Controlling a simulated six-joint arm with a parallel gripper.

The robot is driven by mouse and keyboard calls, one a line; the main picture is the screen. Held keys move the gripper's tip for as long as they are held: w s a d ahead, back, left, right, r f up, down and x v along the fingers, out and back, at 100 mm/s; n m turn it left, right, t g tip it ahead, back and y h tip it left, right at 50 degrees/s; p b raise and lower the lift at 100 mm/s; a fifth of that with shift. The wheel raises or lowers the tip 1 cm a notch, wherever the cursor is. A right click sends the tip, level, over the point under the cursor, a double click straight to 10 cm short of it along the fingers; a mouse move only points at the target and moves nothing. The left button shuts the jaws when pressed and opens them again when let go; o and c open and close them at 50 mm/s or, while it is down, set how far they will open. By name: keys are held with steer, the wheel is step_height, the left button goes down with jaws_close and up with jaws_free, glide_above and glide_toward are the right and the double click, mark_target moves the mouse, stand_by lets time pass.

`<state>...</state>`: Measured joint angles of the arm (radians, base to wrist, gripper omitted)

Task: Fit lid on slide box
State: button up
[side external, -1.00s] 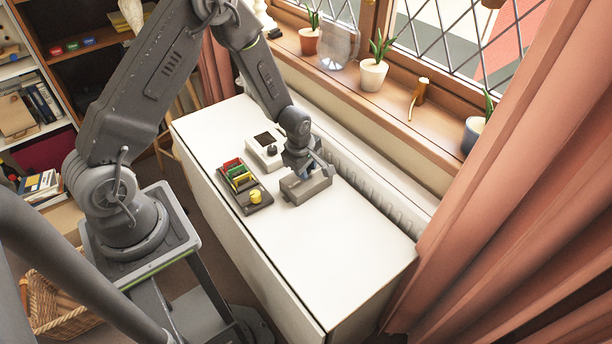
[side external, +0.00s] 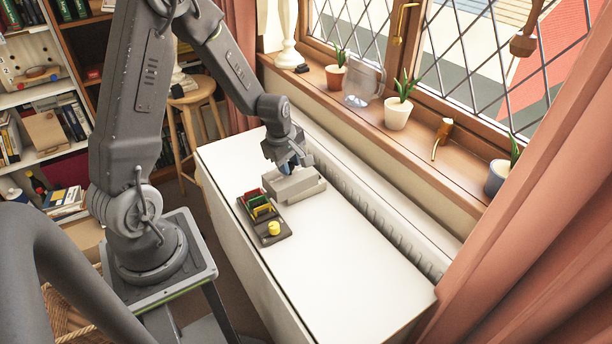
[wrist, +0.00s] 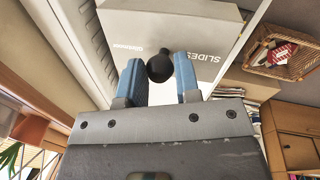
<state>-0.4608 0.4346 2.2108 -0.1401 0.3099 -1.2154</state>
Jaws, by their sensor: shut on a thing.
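My gripper (side external: 290,164) points down at the far end of the white table top. Its blue fingers show in the wrist view (wrist: 158,80), shut on a round black knob (wrist: 160,66). The knob belongs to a pale grey lid (side external: 286,184). The lid is over a pale box (side external: 314,191), which shows past its right side. Grey surfaces marked "SLIDES" (wrist: 208,57) lie beyond the fingers in the wrist view. The box's opening is hidden. I cannot tell whether the lid is seated or offset.
A dark tray (side external: 277,238) with coloured upright pieces (side external: 258,205) and a yellow knob (side external: 273,228) is close in front of the box. The near right table top (side external: 345,270) is clear. A radiator (side external: 375,210) and potted plants on the sill (side external: 397,114) line the window side.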

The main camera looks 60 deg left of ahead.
mark_target(268, 173)
steer(key=shift+s+a+r, duration=0.25)
steer(key=shift+a, duration=0.1)
steer(key=shift+s+a+m, duration=0.3)
steer(key=shift+a+m, duration=0.05)
steer(key=shift+m, duration=0.05)
steer(key=m, duration=0.2)
steer(key=s+a+m+h, duration=0.1)
steer(key=shift+s+a+f+m, duration=0.1)
steer(key=shift+s+f+m, duration=0.2)
steer(key=shift+f+m, duration=0.1)
steer(key=m, duration=0.1)
steer(key=s+m, duration=0.1)
steer(key=a+m, duration=0.1)
steer(key=m, duration=0.1)
steer(key=shift+s+f+h, duration=0.3)
steer(key=shift+f+h, duration=0.1)
steer(key=s+a+f+m+g+h, duration=0.1)
steer(key=f+m, duration=0.4)
steer(key=m, duration=0.5)
steer(key=shift+s+a+f+g, duration=0.2)
steer(key=shift+s+a+g, duration=0.25)
steer(key=shift+s, duration=0.85)
steer(key=shift+f, duration=0.85)
